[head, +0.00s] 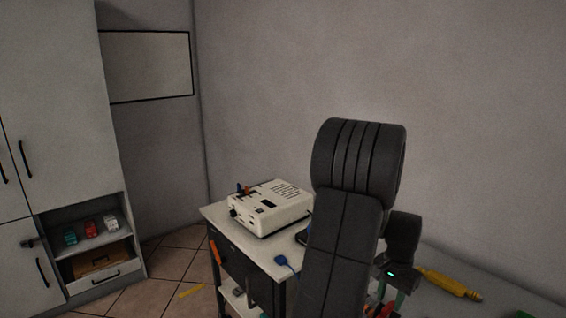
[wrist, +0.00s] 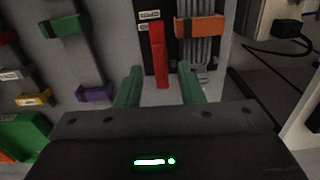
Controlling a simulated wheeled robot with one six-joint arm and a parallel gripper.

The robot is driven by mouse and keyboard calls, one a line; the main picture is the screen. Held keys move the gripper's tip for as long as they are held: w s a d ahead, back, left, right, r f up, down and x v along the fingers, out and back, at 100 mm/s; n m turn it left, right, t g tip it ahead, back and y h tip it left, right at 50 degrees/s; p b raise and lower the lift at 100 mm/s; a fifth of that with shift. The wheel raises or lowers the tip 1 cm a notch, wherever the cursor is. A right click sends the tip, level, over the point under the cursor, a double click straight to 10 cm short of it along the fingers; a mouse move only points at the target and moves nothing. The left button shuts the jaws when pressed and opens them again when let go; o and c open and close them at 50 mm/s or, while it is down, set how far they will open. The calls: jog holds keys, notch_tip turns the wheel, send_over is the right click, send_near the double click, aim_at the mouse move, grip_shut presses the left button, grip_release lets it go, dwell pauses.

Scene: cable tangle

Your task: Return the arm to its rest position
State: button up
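My arm stands raised in the head view, its dark links covering part of the table. Beyond the fingertips are a red strip (wrist: 158,52) and an orange clip (wrist: 200,27) across grey cables (wrist: 203,53). I cannot tell exactly how far these are from the fingers. In the head view, the gripper end is low at the right, partly hidden by my arm.
A white box-shaped device (head: 270,208) sits on the table (head: 225,215), with a blue plug (head: 282,261) near the front. A yellow tool (head: 450,284) lies to the right. A cabinet (head: 60,110) stands at left.

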notch_tip(320, 180, down, 2)
jog(key=shift+f, duration=0.1)
jog(key=n, duration=0.5)
jog(key=shift+n, duration=2.7)
jog(key=shift+a, duration=0.1)
